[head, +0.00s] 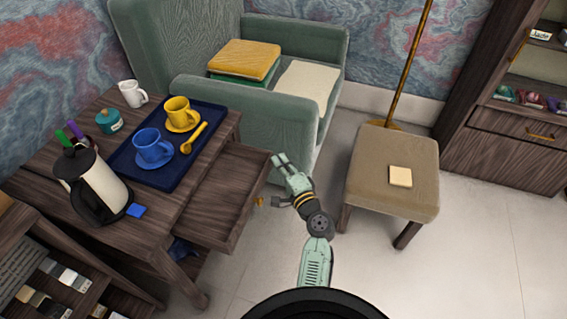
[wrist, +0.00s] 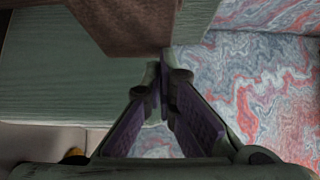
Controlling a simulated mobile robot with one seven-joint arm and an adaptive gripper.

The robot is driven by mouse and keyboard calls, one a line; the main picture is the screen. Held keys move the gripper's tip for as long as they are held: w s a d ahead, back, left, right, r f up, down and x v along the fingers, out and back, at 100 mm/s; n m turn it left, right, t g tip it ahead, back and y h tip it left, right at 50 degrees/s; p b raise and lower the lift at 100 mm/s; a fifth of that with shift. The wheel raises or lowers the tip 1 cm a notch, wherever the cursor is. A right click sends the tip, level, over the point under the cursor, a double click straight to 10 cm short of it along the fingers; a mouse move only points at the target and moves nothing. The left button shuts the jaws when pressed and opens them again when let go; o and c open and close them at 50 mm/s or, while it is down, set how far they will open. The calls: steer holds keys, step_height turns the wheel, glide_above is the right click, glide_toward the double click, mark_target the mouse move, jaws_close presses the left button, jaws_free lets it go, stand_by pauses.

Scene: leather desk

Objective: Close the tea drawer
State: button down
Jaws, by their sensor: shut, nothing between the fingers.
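The tea drawer (head: 213,193) is pulled out of the dark wooden tea table, and its inside looks empty from above. In the wrist view the shut fingertips of my gripper (wrist: 166,62) are just below a brown wooden piece (wrist: 125,22), likely the drawer. I cannot tell whether they touch it.
On the table, a blue tray (head: 189,178) holds a blue cup (head: 152,146) and a yellow cup (head: 178,109). A kettle (head: 93,187) stands near the table's front. A green armchair (head: 238,115) is behind the drawer; a stool (head: 393,172) is to the right.

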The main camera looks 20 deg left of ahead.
mark_target(239, 147)
steer(key=a, duration=1.2)
steer(key=shift+w+a+p, duration=0.2)
steer(key=shift+a+p, duration=0.1)
steer(key=shift+p, duration=0.1)
